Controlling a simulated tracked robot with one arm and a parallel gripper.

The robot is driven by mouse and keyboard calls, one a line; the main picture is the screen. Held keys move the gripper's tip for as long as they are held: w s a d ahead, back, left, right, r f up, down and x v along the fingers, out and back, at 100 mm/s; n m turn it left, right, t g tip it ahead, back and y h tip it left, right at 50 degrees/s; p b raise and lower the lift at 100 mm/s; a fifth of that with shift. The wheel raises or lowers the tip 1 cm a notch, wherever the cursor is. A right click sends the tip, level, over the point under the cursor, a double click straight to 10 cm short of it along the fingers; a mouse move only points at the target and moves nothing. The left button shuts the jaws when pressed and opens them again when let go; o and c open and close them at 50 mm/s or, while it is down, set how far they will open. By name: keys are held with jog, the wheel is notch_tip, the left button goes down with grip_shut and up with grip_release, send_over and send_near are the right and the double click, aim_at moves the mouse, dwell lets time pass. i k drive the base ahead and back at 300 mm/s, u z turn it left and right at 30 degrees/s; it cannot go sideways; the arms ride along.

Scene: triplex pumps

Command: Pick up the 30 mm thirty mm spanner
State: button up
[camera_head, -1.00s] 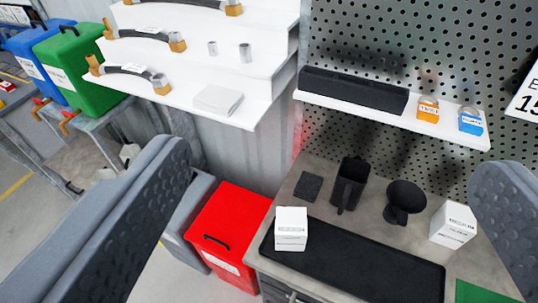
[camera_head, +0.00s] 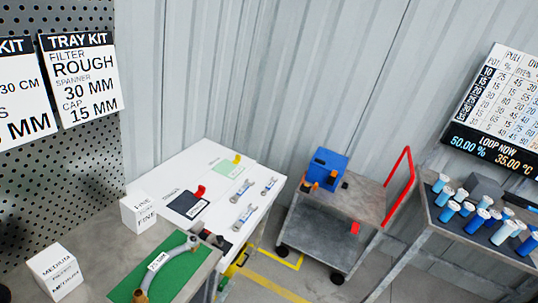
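Several small silver-blue spanners lie on the white table in the middle of the head view. One spanner (camera_head: 269,186) lies near the table's right edge. Another spanner (camera_head: 243,216) lies closer to the front. Their size marks are too small to read, so I cannot tell which is the 30 mm one. A wall sign (camera_head: 82,80) reads "TRAY KIT", "FILTER ROUGH", "SPANNER 30 MM", "CAP 15 MM". My gripper's fingers do not show in the present view.
The white table (camera_head: 222,182) also bears dark and green cards. A green mat (camera_head: 128,289) with a hose and white boxes (camera_head: 55,271) are at lower left. A grey cart (camera_head: 354,204) with a blue bin stands right of centre. A table (camera_head: 440,215) with blue-capped cylinders is at right.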

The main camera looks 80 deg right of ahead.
aim_at(247, 185)
jog(key=z, duration=2.15)
